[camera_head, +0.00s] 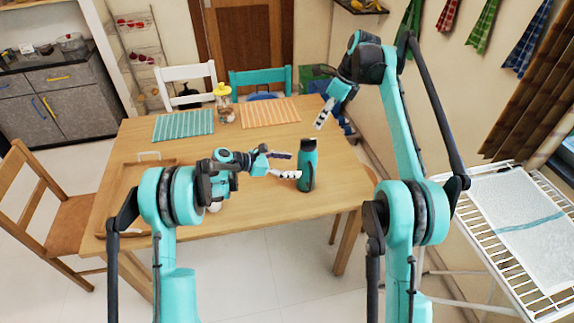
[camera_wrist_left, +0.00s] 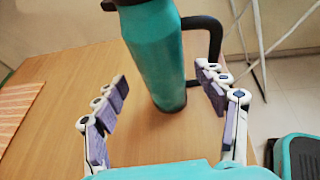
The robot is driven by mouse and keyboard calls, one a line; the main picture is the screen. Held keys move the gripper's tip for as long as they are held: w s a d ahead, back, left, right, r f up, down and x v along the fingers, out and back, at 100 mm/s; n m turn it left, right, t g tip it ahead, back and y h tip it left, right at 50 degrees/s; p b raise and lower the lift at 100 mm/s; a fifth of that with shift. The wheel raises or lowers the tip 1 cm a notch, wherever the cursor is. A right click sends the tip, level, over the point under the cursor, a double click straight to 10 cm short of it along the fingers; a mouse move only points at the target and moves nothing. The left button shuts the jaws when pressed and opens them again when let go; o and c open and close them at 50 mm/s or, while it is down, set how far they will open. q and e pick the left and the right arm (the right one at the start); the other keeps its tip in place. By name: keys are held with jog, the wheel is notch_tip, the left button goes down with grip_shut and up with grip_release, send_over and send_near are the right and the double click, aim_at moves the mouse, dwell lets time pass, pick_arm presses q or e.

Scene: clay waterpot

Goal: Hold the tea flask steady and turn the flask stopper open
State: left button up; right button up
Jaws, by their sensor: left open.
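The tea flask (camera_head: 308,172) is teal and stands upright near the table's right front edge. Its dark stopper (camera_head: 308,143) is on top; in the left wrist view the flask (camera_wrist_left: 155,60) shows a black handle (camera_wrist_left: 208,32) on its right, and its top is mostly cut off. My left gripper (camera_head: 293,165) is open at the flask's left side. In the left wrist view its fingers (camera_wrist_left: 162,73) are spread to either side of the flask, apart from it. My right gripper (camera_head: 335,129) is above and behind the flask, fingers pointing down and apart, empty.
The wooden table (camera_head: 255,195) is clear around the flask. A yellow-lidded jar (camera_head: 224,107), a green placemat (camera_head: 183,125) and an orange placemat (camera_head: 268,112) are at the back. A wooden tray (camera_head: 130,170) is at the left. A drying rack (camera_head: 490,245) stands right.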

aim_at(306, 166)
pick_arm(q)
jog(key=x, duration=0.6)
jog(key=shift+d+f, duration=0.15)
jog(key=shift+d, duration=0.1)
